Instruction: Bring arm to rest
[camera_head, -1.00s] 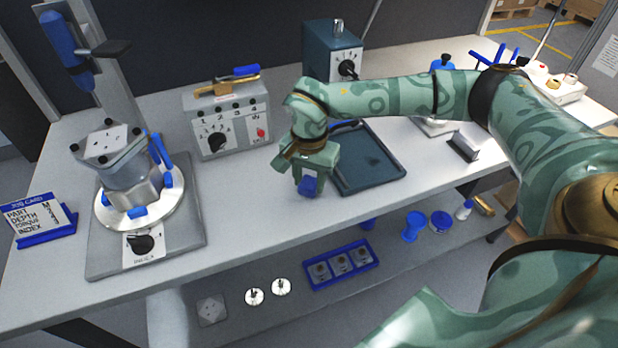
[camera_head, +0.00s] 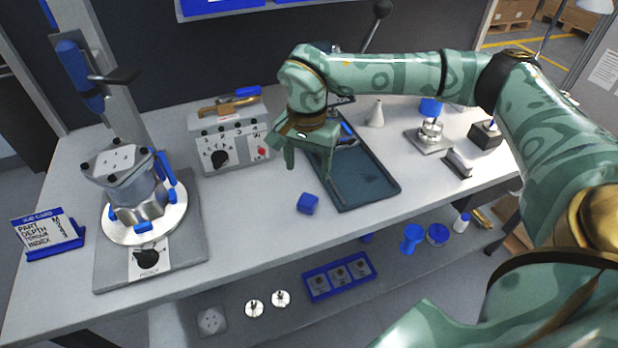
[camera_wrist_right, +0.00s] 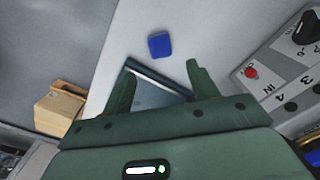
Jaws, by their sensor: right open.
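My right gripper (camera_head: 308,165) is open and empty. It hangs above the bench, over the left edge of the dark tray (camera_head: 378,196), behind and above a blue block (camera_head: 308,203). The block lies on the white bench top just left of the tray, clear of the fingers. In the right wrist view the two fingers (camera_wrist_right: 160,88) are spread, and the blue block (camera_wrist_right: 160,45) lies beyond them, apart from both. My right arm (camera_head: 385,75) reaches in from the right. My left gripper is not in view.
A control box (camera_head: 232,150) with a dial stands left of the gripper. A round fixture with a metal housing (camera_head: 138,195) and a job card (camera_head: 45,228) stand farther left. A white cone (camera_head: 376,113) and small stands are behind and right of the tray. The front bench strip is mostly clear.

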